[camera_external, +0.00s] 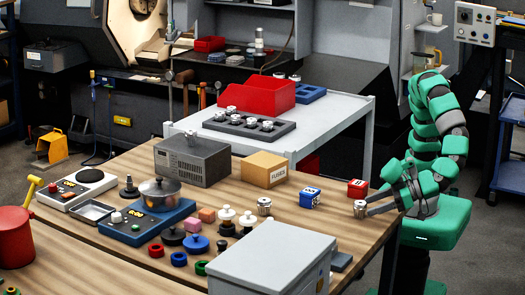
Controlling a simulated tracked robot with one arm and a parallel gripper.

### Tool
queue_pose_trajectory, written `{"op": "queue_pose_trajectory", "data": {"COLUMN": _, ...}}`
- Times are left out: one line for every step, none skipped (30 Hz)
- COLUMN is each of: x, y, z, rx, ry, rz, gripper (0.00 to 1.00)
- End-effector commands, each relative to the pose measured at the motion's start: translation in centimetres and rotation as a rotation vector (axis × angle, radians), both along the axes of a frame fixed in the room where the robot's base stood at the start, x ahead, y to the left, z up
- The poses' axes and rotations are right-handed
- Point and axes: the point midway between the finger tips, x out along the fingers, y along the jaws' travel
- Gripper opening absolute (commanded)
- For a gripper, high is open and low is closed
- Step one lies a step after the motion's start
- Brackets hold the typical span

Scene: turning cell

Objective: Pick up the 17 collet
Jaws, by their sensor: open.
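A small silver collet (360,209) is at the right end of the wooden bench, right at the tips of my gripper (369,206). My gripper is open and points left; I cannot tell whether its fingers touch this collet. Another silver collet (264,206) stands on the bench further left, apart from my gripper. Several more silver pieces sit in a dark rack (222,126) on the grey table behind. No number is readable on any collet, so I cannot tell which is the 17.
A red box (357,187) and a blue box (310,197) stand close to my gripper. A cardboard FUSES box (264,169) is behind them. A large grey case (270,262) fills the front of the bench. Bare wood shows between the blue box and the grey case.

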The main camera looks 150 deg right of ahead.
Motion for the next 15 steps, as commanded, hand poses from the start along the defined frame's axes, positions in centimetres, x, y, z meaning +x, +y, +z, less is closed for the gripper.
{"op": "queue_pose_trajectory", "data": {"x": 0.1, "y": -0.4, "z": -0.3, "rx": -0.001, "ry": -0.001, "rz": -0.002, "gripper": 0.61}}
{"op": "queue_pose_trajectory", "data": {"x": 0.1, "y": -0.7, "z": -0.5, "rx": 0.0, "ry": 0.0, "rz": -0.002, "gripper": 0.61}}
{"op": "queue_pose_trajectory", "data": {"x": 0.2, "y": -1.1, "z": -0.7, "rx": 0.0, "ry": 0.0, "rz": -0.003, "gripper": 0.61}}
{"op": "queue_pose_trajectory", "data": {"x": 0.3, "y": -1.4, "z": -0.9, "rx": 0.001, "ry": 0.0, "rz": -0.004, "gripper": 0.61}}
{"op": "queue_pose_trajectory", "data": {"x": 0.4, "y": -1.7, "z": -1.1, "rx": 0.001, "ry": 0.0, "rz": -0.003, "gripper": 0.61}}
{"op": "queue_pose_trajectory", "data": {"x": 0.5, "y": -2.2, "z": -1.3, "rx": 0.001, "ry": -0.001, "rz": -0.004, "gripper": 0.61}}
{"op": "queue_pose_trajectory", "data": {"x": 0.5, "y": -2.5, "z": -1.4, "rx": 0.0, "ry": -0.002, "rz": -0.004, "gripper": 0.61}}
{"op": "queue_pose_trajectory", "data": {"x": 0.6, "y": -2.8, "z": -1.5, "rx": 0.0, "ry": -0.002, "rz": -0.005, "gripper": 0.61}}
{"op": "queue_pose_trajectory", "data": {"x": 0.8, "y": -3.2, "z": -1.7, "rx": 0.0, "ry": -0.001, "rz": -0.006, "gripper": 0.61}}
{"op": "queue_pose_trajectory", "data": {"x": 0.9, "y": -3.4, "z": -1.8, "rx": 0.0, "ry": 0.0, "rz": -0.004, "gripper": 0.61}}
{"op": "queue_pose_trajectory", "data": {"x": 1.1, "y": -3.6, "z": -1.9, "rx": 0.001, "ry": 0.001, "rz": -0.003, "gripper": 0.61}}
{"op": "queue_pose_trajectory", "data": {"x": 1.2, "y": -3.8, "z": -1.9, "rx": 0.001, "ry": 0.0, "rz": -0.002, "gripper": 0.61}}
{"op": "queue_pose_trajectory", "data": {"x": 1.3, "y": -3.9, "z": -2.0, "rx": 0.001, "ry": 0.001, "rz": -0.001, "gripper": 0.61}}
{"op": "queue_pose_trajectory", "data": {"x": 1.4, "y": -4.0, "z": -2.0, "rx": 0.001, "ry": 0.001, "rz": -0.001, "gripper": 0.61}}
{"op": "queue_pose_trajectory", "data": {"x": 1.4, "y": -4.2, "z": -2.0, "rx": 0.001, "ry": 0.0, "rz": 0.0, "gripper": 0.61}}
